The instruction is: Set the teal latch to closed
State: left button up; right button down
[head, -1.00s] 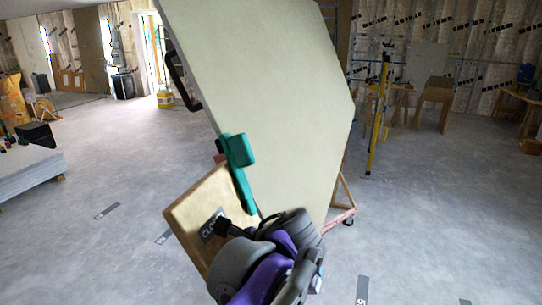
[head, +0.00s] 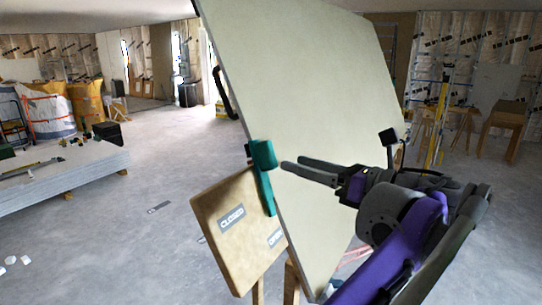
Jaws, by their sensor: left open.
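The teal latch (head: 264,168) sits at the left edge of a large pale panel (head: 300,80). A tan board (head: 215,205) below and left carries a CLOSED label (head: 231,217) and a second label (head: 275,237), which is partly legible. The latch bar's lower end points down, nearer the second label. My left gripper (head: 293,163) is open, with its fingertips just right of the latch block, apparently apart from it. My right gripper is not in view.
Stacked grey sheets (head: 60,175) lie at the left, with tools on top. A yellow pole (head: 437,118) and wooden trestles stand back right. The floor left of the board is mostly clear.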

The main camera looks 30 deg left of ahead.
aim_at(274, 157)
pick_arm(q)
jog(key=a, duration=0.2)
jog(key=w+a, duration=0.1)
jog(key=a, duration=0.5)
jog(key=shift+w, duration=0.15)
grip_shut()
jog(key=shift+f, duration=0.1)
dwell(1.0)
